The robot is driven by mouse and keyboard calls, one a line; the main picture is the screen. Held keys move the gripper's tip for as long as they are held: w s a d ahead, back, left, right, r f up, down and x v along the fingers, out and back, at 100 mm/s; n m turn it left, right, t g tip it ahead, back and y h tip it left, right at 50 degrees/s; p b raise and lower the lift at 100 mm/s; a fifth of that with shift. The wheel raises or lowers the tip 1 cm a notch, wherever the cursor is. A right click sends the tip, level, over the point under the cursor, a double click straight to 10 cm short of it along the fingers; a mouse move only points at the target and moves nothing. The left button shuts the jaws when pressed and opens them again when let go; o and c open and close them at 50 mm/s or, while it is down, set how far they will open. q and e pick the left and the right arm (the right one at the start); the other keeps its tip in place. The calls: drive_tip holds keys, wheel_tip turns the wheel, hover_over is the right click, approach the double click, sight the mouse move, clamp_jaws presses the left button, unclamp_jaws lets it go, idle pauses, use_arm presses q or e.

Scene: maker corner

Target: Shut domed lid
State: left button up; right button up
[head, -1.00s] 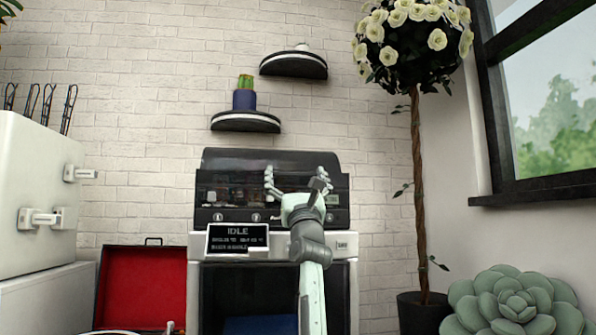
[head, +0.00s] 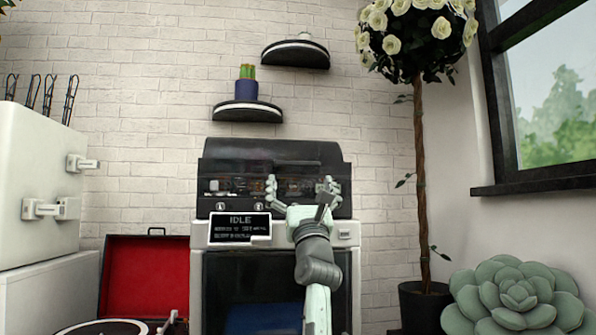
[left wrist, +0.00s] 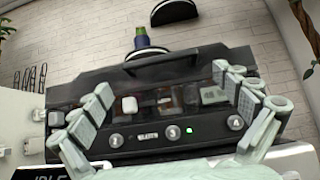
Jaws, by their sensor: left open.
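The domed lid (head: 240,150) is the dark, curved top of the black and white machine against the brick wall. It also shows in the left wrist view (left wrist: 185,67), with a dark bar handle along its upper part. Small items show in a band below it; it looks raised, but its exact angle is hard to tell. My left gripper (head: 306,184) is open and empty, in front of the machine's right half. In the left wrist view its spread fingers (left wrist: 163,86) frame the lid and the control panel. Contact with the lid cannot be told. My right gripper is out of view.
The machine's display (head: 240,228) reads IDLE, above a dark front opening. An open red-lined case (head: 145,275) and white cabinet (head: 40,190) stand left. A potted rose tree (head: 418,180) and a large succulent (head: 515,295) stand right. Two shelves (head: 248,113) (head: 295,54) hang above.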

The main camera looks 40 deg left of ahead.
use_arm(q)
drive_tip(key=v, duration=0.6)
drive_tip(key=shift+f, duration=0.2)
drive_tip(key=shift+s, duration=0.15)
